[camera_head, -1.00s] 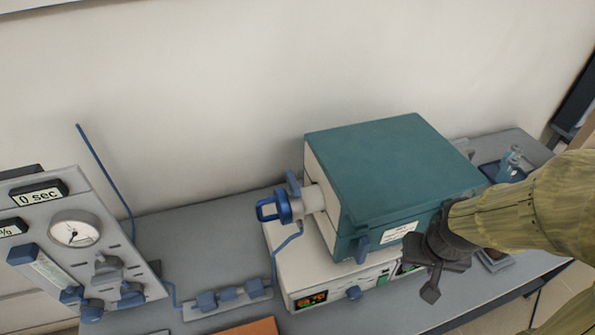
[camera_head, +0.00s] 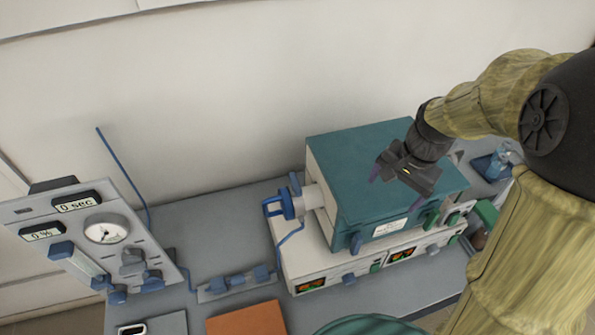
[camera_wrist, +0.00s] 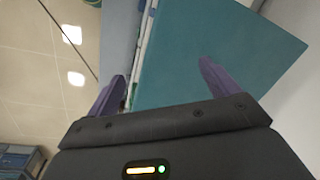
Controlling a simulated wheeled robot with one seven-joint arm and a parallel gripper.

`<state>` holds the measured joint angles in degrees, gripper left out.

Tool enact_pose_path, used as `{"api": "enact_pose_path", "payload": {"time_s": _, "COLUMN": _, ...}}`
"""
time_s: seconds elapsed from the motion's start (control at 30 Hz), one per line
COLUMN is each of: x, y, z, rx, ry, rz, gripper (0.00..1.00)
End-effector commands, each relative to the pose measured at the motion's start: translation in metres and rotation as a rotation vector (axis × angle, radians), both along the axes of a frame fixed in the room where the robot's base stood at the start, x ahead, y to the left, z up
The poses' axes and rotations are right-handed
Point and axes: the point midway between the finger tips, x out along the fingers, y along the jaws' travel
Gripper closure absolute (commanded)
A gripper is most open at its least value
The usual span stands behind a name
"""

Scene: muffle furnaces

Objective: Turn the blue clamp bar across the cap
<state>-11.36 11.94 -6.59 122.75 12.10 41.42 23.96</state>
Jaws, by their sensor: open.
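The blue cap (camera_head: 288,205) sits on the end of the pale tube (camera_head: 313,196) on the left side of the teal furnace (camera_head: 375,170). A blue loop handle (camera_head: 270,208) shows at its outer side. A small blue bar (camera_head: 295,184), apparently the clamp bar, stands roughly upright behind the cap. My gripper (camera_head: 402,190) is open and empty over the right part of the furnace top, well right of the cap. In the wrist view, its purple fingers (camera_wrist: 158,86) are spread, with the teal furnace top (camera_wrist: 235,50) beyond. The cap and bar are not recognisable there.
The furnace stands on a pale control unit (camera_head: 325,275). A gauge panel (camera_head: 105,232) stands at left, with a thin blue tube (camera_head: 125,180) behind it. A blue valve block (camera_head: 240,282) and an orange mat (camera_head: 247,320) lie in front. Bench left of the cap is clear.

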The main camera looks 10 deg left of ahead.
Motion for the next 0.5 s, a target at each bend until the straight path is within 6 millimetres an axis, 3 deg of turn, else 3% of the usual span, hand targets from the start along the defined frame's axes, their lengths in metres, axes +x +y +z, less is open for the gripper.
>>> {"api": "enact_pose_path", "payload": {"time_s": 0.1, "x": 0.031, "y": 0.036, "z": 0.020, "rx": 0.059, "ry": 0.080, "rz": -0.140, "gripper": 0.13}}
{"api": "enact_pose_path", "payload": {"time_s": 0.23, "x": 0.058, "y": 0.083, "z": 0.042, "rx": 0.118, "ry": 0.188, "rz": -0.293, "gripper": 0.13}}
{"api": "enact_pose_path", "payload": {"time_s": 0.4, "x": 0.076, "y": 0.143, "z": 0.068, "rx": 0.161, "ry": 0.321, "rz": -0.437, "gripper": 0.13}}
{"api": "enact_pose_path", "payload": {"time_s": 0.5, "x": 0.079, "y": 0.163, "z": 0.076, "rx": 0.169, "ry": 0.368, "rz": -0.481, "gripper": 0.13}}
